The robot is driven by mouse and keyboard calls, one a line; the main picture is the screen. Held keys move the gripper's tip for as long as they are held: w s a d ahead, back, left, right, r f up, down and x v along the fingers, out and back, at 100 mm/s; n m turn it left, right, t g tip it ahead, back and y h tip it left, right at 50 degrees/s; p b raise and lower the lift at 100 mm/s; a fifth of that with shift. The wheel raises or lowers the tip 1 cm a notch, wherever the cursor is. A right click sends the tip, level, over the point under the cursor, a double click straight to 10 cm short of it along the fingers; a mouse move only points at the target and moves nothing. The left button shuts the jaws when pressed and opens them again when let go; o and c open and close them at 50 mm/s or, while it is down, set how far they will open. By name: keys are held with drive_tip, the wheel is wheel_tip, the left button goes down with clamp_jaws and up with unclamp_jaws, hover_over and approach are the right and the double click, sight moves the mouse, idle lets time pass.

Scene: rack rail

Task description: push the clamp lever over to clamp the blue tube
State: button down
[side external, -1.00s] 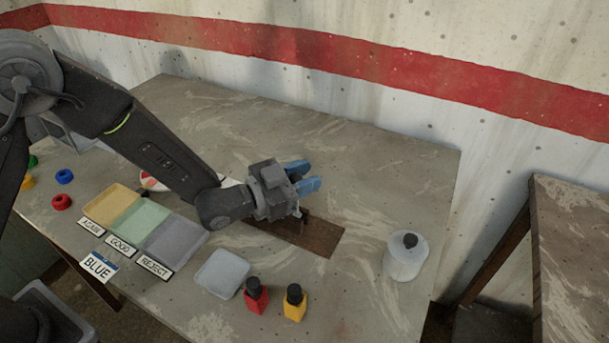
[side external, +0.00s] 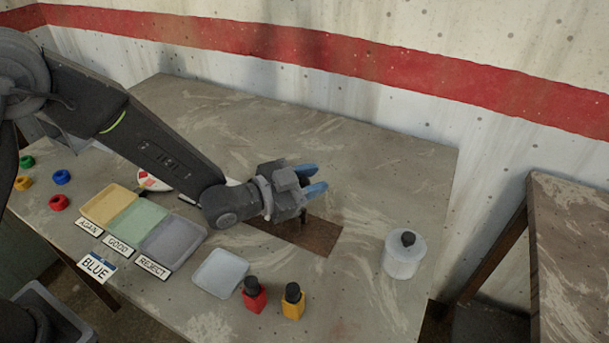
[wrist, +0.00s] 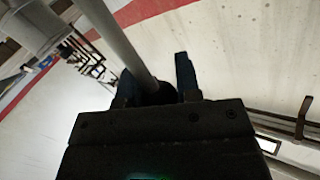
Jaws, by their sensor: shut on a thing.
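My gripper (side external: 316,180) has blue fingertips and points right, just above the dark brown plate (side external: 318,238) in the table's middle. In the wrist view my gripper (wrist: 160,85) is shut on a dark piece (wrist: 158,94), mostly hidden by the fingers and gripper body. I cannot tell what that piece is. A small dark upright part (side external: 304,216) shows below my gripper at the plate. I cannot make out the clamp lever or a blue tube for sure.
Yellow, green and grey trays (side external: 166,243) lie left, labelled AGAIN, GOOD and REJECT. A pale square dish (side external: 220,273), a red bottle (side external: 254,296) and a yellow bottle (side external: 293,302) stand in front. A white jar (side external: 404,254) stands right. The table's back right is clear.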

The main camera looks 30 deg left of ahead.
drive_tip(key=d+f+m+y, duration=0.1)
drive_tip(key=d+f+m+g+y, duration=0.1)
drive_tip(key=d+m, duration=0.1)
drive_tip(key=d+f+m+g+y, duration=0.1)
drive_tip(key=d, duration=0.1)
drive_tip(key=shift+d+f+m+y, duration=0.1)
drive_tip(key=shift+f+m+y, duration=0.15)
drive_tip(key=shift+m+y, duration=0.05)
drive_tip(key=shift+d+f+m+y, duration=0.3)
drive_tip(key=shift+f+m+y, duration=0.15)
drive_tip(key=shift+f, duration=0.1)
drive_tip(key=shift+d+f+m+y, duration=0.3)
drive_tip(key=shift+f+m+y, duration=0.05)
drive_tip(key=shift+f+y, duration=0.15)
drive_tip(key=c, duration=0.8)
unclamp_jaws()
drive_tip(key=v, duration=1.3)
drive_tip(key=shift+s+a+r, duration=0.2)
drive_tip(key=shift+s+r, duration=0.05)
drive_tip(key=shift+r, duration=0.15)
